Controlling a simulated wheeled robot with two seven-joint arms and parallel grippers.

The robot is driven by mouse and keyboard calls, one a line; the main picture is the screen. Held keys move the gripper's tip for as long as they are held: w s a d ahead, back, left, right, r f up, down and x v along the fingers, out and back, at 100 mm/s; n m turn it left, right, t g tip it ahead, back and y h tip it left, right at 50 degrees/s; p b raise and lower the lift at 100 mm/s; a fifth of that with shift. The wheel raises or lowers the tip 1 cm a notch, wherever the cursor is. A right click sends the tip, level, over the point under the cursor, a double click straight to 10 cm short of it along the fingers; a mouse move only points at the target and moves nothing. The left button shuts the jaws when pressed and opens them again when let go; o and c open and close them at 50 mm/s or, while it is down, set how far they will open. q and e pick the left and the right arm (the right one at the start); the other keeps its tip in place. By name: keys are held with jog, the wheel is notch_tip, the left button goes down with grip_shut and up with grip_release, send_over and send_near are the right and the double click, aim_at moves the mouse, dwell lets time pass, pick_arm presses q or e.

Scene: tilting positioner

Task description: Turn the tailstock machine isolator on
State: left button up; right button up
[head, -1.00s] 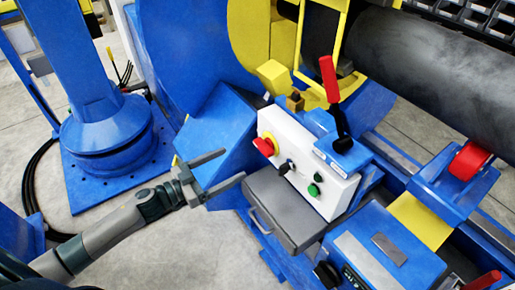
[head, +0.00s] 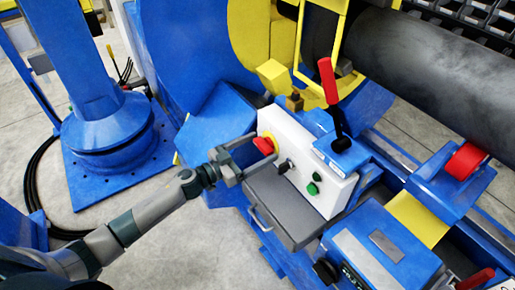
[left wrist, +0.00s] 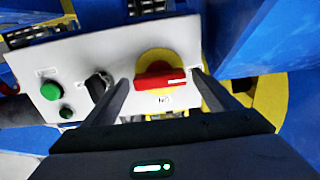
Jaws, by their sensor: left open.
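The isolator (head: 265,145) is a red handle on a yellow round plate at the left end of the white control panel (head: 327,187). In the left wrist view the red handle (left wrist: 162,79) lies level, its white mark at the right end. A label reading ON upside down sits just below it. My left gripper (head: 256,155) is open in front of the isolator. In the left wrist view its fingers (left wrist: 160,82) stand on either side of the handle, with gaps visible; contact cannot be told. My right gripper is not in view.
A black selector (head: 287,166) and green buttons (head: 313,188) sit beside the isolator. A grey box (head: 283,205) with a handle projects below the panel. A red-topped lever (head: 328,82) stands behind it. Open floor lies left of the machine.

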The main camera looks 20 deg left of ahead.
pick_arm(q)
jog(key=shift+c, duration=0.7)
jog(key=c, duration=0.9)
